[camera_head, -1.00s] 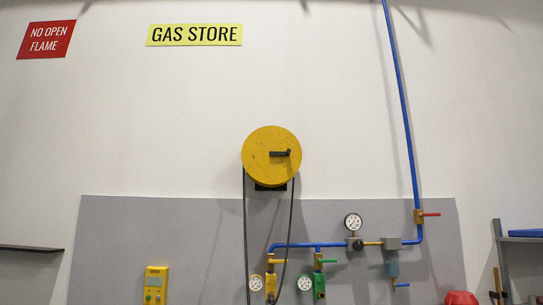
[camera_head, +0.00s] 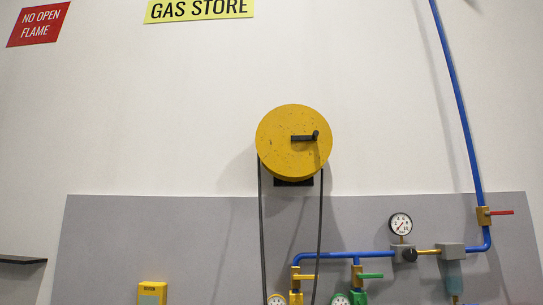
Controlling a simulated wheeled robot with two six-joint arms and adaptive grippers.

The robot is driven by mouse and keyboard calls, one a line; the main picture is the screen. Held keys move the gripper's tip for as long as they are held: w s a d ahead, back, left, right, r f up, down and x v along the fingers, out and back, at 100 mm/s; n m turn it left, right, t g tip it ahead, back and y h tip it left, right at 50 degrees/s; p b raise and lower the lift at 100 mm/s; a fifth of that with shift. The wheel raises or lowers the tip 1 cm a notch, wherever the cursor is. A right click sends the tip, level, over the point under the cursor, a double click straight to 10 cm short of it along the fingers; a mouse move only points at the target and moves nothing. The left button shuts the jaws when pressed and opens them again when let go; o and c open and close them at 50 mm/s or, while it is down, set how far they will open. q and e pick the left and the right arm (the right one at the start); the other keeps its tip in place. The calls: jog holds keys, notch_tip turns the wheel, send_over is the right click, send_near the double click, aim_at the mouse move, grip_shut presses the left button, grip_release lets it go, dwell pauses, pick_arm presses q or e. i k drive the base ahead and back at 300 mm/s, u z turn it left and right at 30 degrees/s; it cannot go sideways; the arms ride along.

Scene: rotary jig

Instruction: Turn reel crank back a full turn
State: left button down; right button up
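The yellow reel (camera_head: 278,151) is a round drum on the white wall, above the grey panel. Its black crank (camera_head: 303,138) lies across the face, the arm running roughly level from near the centre to a knob at the right. A black hose (camera_head: 261,230) hangs down from the left side of the reel, and another length hangs from the right side. Neither of my grippers shows in the head view, and nothing touches the crank.
Blue pipe (camera_head: 459,100) runs down the right to a red-handled valve (camera_head: 484,215) and a gauge (camera_head: 400,224). Green and yellow valves sit below the reel. A yellow box (camera_head: 152,293) is at lower left, and a dark shelf (camera_head: 22,260) at far left. The wall around the reel is clear.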

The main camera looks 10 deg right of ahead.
aim_at(313, 137)
jog(key=z, duration=0.25)
jog(key=i, duration=0.75)
jog(key=z, duration=0.65)
